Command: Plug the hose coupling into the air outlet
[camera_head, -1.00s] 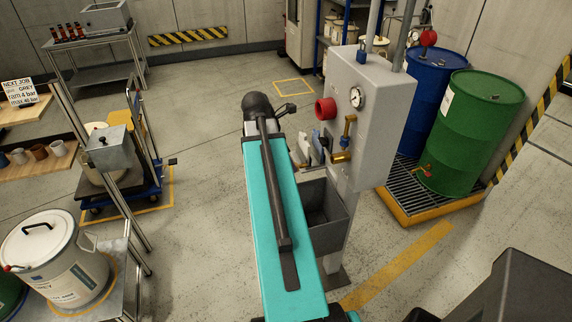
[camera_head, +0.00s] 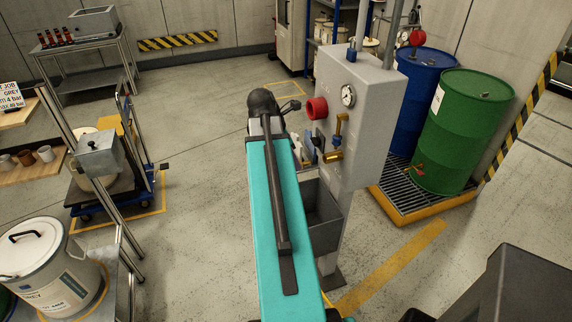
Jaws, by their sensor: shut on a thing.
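The grey air panel (camera_head: 368,125) stands right of my teal arm, with a gauge, a red knob (camera_head: 317,108) and a brass valve pipe. Its brass air outlet (camera_head: 333,156) points left, toward my arm's far end. My gripper (camera_head: 312,150) shows only in part, as small grey and blue shapes between the arm and the outlet. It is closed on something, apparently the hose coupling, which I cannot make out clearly. The gap between coupling and outlet is too small and too covered to judge.
A grey open bin (camera_head: 322,215) hangs under the panel, close beside my arm. Green (camera_head: 465,130) and blue drums stand on a yellow-edged grate at right. A trolley (camera_head: 115,185) and a table with a white pail (camera_head: 45,275) are at left. The floor between is clear.

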